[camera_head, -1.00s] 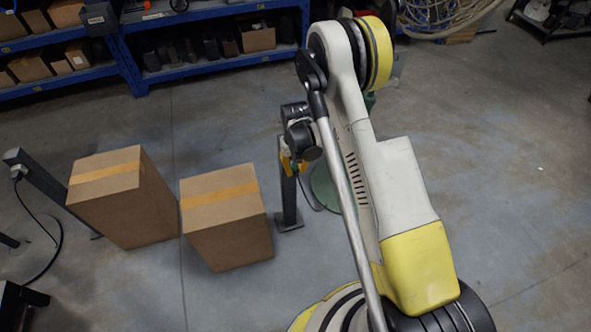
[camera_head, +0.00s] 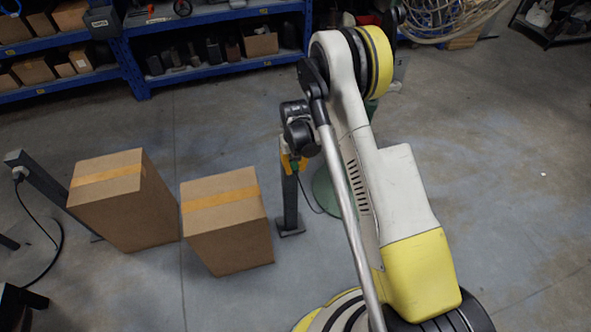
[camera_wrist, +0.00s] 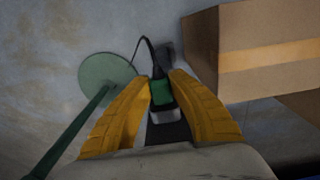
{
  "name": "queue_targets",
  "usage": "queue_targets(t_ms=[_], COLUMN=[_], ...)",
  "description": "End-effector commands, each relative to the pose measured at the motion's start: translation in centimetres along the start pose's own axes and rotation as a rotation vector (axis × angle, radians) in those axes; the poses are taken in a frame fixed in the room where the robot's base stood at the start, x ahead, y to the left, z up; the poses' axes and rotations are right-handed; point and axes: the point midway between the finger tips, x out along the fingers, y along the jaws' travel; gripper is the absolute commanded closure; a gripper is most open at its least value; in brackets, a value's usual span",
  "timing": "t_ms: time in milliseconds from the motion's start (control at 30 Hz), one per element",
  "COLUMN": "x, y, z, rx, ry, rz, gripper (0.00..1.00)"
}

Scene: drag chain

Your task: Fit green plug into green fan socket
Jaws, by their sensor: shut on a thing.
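The green plug (camera_wrist: 161,92) sits between the yellow fingers of my gripper (camera_wrist: 160,84), with a black cable rising from its far side. The gripper is shut on it. A light grey piece (camera_wrist: 160,116) shows right beside the plug; I cannot tell whether it is the socket or part of the plug, or whether anything is mated. In the head view, my gripper (camera_head: 291,163) is at the top of a dark grey post (camera_head: 290,205). The green fan's round base (camera_wrist: 107,74) and pole (camera_wrist: 75,132) stand to the left in the wrist view.
Two cardboard boxes (camera_head: 122,205) (camera_head: 228,225) stand left of the post. Another post (camera_head: 45,182) with a white fitting and a black cable is at the far left. Blue shelves (camera_head: 215,64) line the back. Open floor lies to the right of my arm.

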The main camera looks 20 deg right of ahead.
Motion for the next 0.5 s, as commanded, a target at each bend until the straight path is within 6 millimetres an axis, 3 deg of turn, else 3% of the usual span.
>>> queue_targets(t_ms=[133, 167, 200, 233, 500], x=[0.02, 0.01, 0.0, -0.01, -0.05], y=[0.0, 0.0, 0.0, 0.0, 0.0], z=[-0.34, -0.35, -0.34, -0.34, -0.31], rx=[0.0, 0.0, 0.0, 0.0, 0.0], ry=[0.0, 0.0, 0.0, 0.0, 0.0], rz=[0.0, 0.0, 0.0, 0.0, 0.0], gripper=[1.0, 0.72, 0.6, 0.56, 0.56])
